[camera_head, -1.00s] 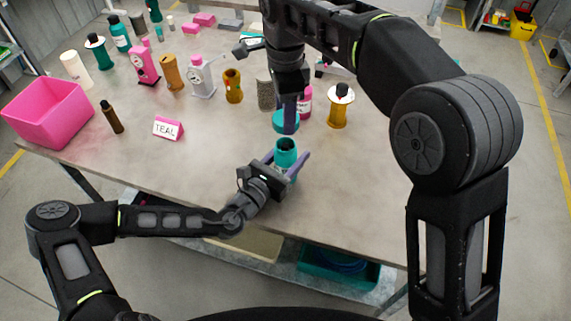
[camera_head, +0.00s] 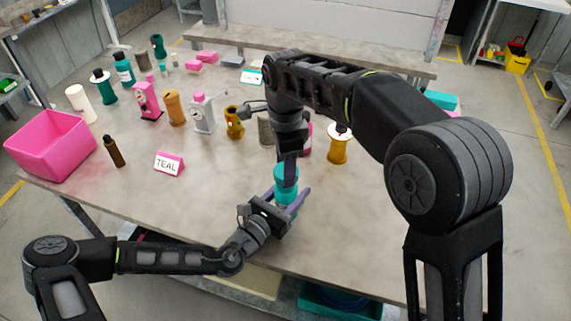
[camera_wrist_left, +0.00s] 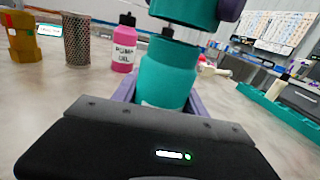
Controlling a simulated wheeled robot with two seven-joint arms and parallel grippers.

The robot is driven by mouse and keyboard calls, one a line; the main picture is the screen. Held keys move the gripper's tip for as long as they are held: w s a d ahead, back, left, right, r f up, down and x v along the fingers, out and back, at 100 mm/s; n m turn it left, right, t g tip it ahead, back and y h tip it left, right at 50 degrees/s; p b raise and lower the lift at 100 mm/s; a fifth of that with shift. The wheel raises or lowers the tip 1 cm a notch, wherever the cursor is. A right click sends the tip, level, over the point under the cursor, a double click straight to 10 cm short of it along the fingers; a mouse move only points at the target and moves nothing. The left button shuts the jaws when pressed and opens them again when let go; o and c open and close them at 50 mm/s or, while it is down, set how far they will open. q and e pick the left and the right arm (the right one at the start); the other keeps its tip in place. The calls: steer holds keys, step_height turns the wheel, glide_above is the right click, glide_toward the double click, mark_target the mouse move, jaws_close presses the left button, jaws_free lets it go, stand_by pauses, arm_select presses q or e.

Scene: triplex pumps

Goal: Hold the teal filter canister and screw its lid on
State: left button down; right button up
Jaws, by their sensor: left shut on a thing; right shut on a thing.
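The teal filter canister (camera_wrist_left: 168,75) stands upright between the purple fingers of my left gripper (camera_head: 286,205), which is shut on it near the front middle of the table. Its lower part is hidden by the gripper body in the left wrist view. My right gripper (camera_head: 288,162) points down from above and is shut on the teal lid (camera_head: 286,174). The lid also shows at the top of the left wrist view (camera_wrist_left: 183,10), directly over the canister's mouth. A narrow gap appears between lid and canister body there; I cannot tell whether the threads touch.
The front table is clear.

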mark_target(286, 198)
stand_by(0.3)
steer(key=shift+f, duration=0.9)
steer(key=shift+f, duration=0.55)
stand_by(0.4)
steer(key=m, duration=0.8)
steer(key=shift+m, duration=0.4)
steer(key=m, duration=0.5)
steer(key=shift+f+m, duration=0.2)
steer(key=shift+m, duration=0.1)
steer(key=shift+r+m, duration=0.15)
steer(key=shift+m, duration=1.05)
